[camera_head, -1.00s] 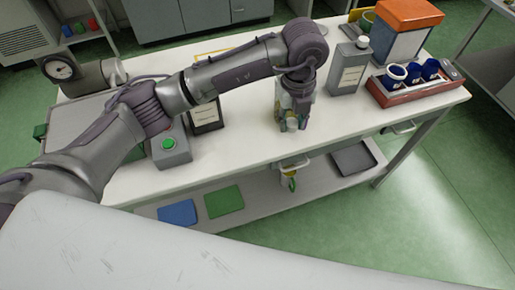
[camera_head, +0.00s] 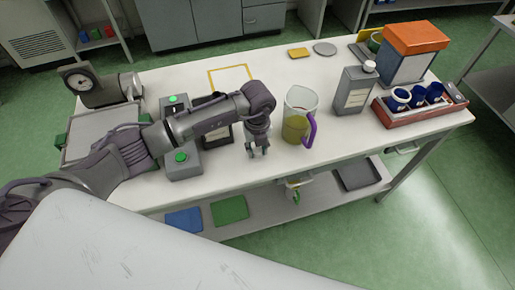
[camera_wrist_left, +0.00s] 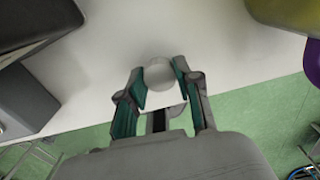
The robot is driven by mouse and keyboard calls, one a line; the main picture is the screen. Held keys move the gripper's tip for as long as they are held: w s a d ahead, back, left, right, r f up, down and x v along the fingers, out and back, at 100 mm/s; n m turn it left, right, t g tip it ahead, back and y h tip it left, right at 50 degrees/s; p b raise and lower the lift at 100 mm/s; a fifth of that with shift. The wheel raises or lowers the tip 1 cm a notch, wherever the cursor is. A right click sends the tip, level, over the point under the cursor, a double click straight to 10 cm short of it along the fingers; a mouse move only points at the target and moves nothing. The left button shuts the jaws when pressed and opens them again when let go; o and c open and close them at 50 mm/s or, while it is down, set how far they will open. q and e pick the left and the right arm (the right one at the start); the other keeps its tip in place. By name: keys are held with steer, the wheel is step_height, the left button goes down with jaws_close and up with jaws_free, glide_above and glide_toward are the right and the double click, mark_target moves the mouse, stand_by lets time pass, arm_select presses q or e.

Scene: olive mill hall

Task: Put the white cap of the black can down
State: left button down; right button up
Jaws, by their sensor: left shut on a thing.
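My left gripper (camera_head: 258,153) points down over the front part of the white table, between the black can and the measuring jug. In the left wrist view its fingers (camera_wrist_left: 160,80) are shut on the round white cap (camera_wrist_left: 159,72). The cap is hard to make out in the head view, and I cannot tell whether it touches the table. The black can (camera_head: 222,133) with a pale label stands to the left of the gripper, partly hidden behind my left arm. My right gripper is not in view.
A clear jug (camera_head: 300,108) with yellow-green liquid and a purple handle stands just right of the gripper. A grey can (camera_head: 354,92) with its own white cap stands further right. Grey boxes with green buttons (camera_head: 182,160) are at left. The table's front edge is close.

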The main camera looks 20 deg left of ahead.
mark_target(258, 150)
arm_select(q)
steer(key=shift+f, duration=0.8)
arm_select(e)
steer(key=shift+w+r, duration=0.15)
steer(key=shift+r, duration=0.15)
arm_select(q)
steer(key=shift+f, duration=0.25)
steer(key=c, duration=0.8)
jaws_free()
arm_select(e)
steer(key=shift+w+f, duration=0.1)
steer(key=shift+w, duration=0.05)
arm_select(q)
steer(key=shift+r, duration=0.2)
steer(key=shift+r, duration=0.2)
step_height(258, 150, up, 10)
steer(key=b, duration=0.3)
steer(key=shift+r, duration=0.85)
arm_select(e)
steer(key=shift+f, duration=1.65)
